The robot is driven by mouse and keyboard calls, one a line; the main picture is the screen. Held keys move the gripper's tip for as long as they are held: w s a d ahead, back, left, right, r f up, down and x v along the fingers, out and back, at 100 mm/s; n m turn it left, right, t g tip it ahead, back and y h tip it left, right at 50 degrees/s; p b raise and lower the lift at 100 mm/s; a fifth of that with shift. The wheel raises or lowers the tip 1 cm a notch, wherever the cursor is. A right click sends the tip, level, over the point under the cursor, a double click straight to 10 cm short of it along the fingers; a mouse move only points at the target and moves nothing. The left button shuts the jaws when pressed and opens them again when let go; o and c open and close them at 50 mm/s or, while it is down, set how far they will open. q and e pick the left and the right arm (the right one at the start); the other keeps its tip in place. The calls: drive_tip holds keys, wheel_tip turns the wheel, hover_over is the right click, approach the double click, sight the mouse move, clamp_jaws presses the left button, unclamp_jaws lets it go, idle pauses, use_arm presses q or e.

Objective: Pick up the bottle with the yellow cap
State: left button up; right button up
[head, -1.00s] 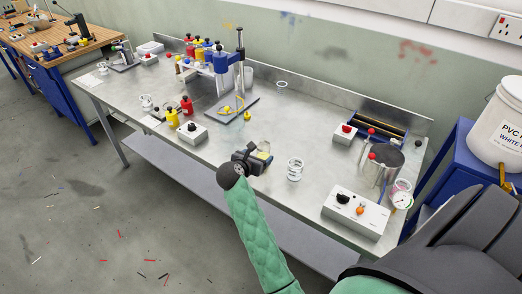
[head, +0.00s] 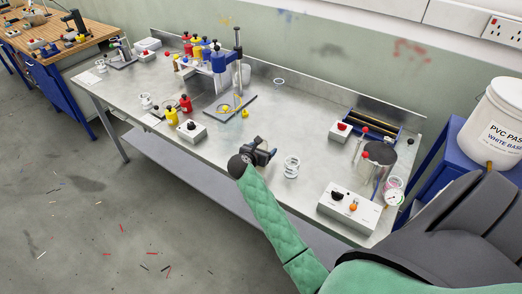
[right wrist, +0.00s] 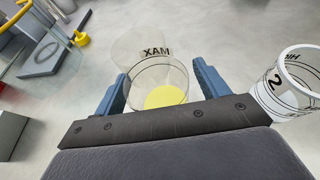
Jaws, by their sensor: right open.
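A small yellow bottle (head: 172,116) stands beside a red bottle (head: 186,104) left of the middle of the steel bench in the head view; its cap is too small to make out surely. My right gripper (head: 266,151) is open, low over the front of the bench, to the right of that bottle. In the right wrist view a clear cup (right wrist: 160,72) with yellow in its bottom and the letters MAX shows between the open fingers (right wrist: 158,88). I cannot tell whether they touch it. My left gripper is out of view.
A clear marked beaker (head: 291,167) stands just right of my right gripper. A control box (head: 349,207) and steel pot (head: 378,160) stand at the right. Bare bench lies behind the gripper.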

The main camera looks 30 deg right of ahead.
drive_tip(key=c, duration=1.1)
